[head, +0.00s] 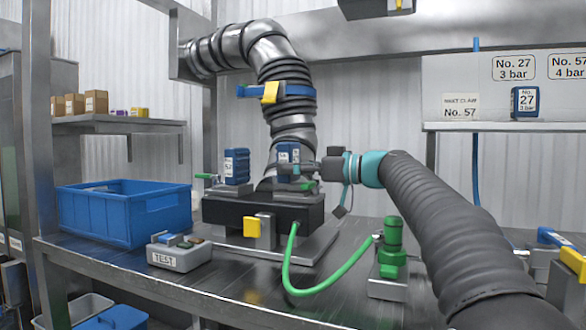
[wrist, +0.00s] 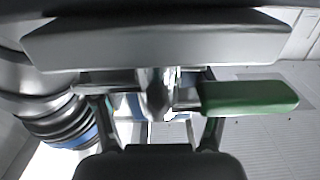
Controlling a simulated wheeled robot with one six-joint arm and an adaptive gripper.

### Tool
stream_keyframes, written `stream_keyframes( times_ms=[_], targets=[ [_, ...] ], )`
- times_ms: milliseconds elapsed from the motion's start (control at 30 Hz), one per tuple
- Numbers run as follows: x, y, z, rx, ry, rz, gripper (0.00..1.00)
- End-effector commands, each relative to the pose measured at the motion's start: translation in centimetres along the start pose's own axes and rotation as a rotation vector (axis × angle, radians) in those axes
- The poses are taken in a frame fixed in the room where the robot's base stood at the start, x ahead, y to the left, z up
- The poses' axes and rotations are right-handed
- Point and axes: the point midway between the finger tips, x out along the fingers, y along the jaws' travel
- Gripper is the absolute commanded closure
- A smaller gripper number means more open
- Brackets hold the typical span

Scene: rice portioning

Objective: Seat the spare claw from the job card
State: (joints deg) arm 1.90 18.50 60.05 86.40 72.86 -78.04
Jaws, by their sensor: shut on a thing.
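My gripper (head: 303,168) is shut on a blue claw block (head: 288,152) with a white label too small to read. It holds the block over the right end of the black base (head: 262,216); I cannot tell whether the block is fully down. A similar blue block (head: 237,165) stands upright at the base's left end. Green levers stick out at the left (head: 205,176) and right (head: 308,187). In the wrist view, a green lever (wrist: 250,97) lies right of the jaws, which hide most of the held block. The card (head: 461,107) reads "No. 57".
A blue block marked No. 27 (head: 525,102) stands on the right shelf (head: 505,127). A blue bin (head: 125,210) and TEST box (head: 179,254) are at left. A green hose (head: 318,291) runs to a green valve (head: 393,240). A large ribbed pipe (head: 290,90) rises behind the base.

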Motion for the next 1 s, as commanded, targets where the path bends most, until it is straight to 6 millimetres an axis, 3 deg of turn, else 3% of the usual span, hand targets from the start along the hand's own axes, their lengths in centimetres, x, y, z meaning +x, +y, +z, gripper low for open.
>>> stream_keyframes(
  times_ms=[1000],
  targets=[
    [0.0, -0.06, 0.65, -0.001, 0.002, 0.0, 0.89]
  ],
)
